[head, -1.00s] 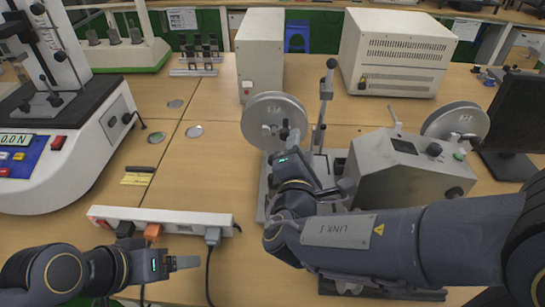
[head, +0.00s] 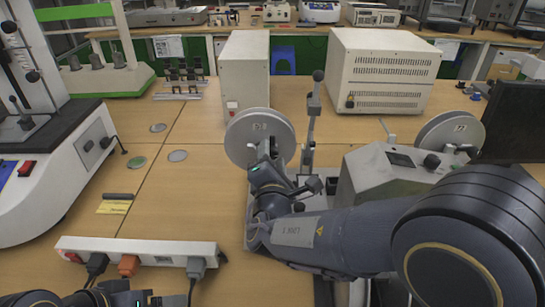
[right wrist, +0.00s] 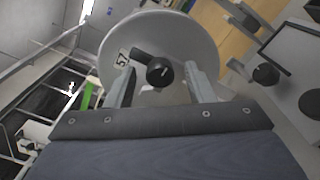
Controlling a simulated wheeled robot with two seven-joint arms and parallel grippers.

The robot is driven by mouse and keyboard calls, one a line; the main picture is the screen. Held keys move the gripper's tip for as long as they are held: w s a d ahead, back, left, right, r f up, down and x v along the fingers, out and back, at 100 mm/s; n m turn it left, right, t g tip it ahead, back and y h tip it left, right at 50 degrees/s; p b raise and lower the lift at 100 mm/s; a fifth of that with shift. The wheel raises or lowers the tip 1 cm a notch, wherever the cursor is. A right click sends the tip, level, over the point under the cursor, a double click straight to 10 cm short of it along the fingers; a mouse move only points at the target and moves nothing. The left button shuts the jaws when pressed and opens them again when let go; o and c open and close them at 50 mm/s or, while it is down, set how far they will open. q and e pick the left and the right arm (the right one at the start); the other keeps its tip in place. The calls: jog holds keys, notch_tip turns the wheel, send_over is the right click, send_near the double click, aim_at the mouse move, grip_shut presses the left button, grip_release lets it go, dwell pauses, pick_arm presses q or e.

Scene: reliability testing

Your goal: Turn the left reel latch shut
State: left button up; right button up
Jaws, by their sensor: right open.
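The left reel (head: 247,133) is a grey disc standing upright on the test machine, left of a metal post. It also fills the top of the right wrist view (right wrist: 193,45). The left reel latch is a black knob (right wrist: 160,71) with a short lever at the reel's centre. My right gripper (right wrist: 162,84) is open in front of the reel, with one finger on each side of the knob. I cannot tell if the fingers touch it. In the head view its fingertips are hard to make out. My left gripper (head: 150,301) is mostly cut off at the bottom edge.
The machine's grey control box (head: 375,178) and the right reel (head: 445,130) are to the right, partly behind my right arm. A white power strip (head: 150,250) lies front left. Two cream boxes stand behind. The table left of the reel is mostly clear.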

jog(key=shift+w, duration=0.1)
jog(key=c, duration=1)
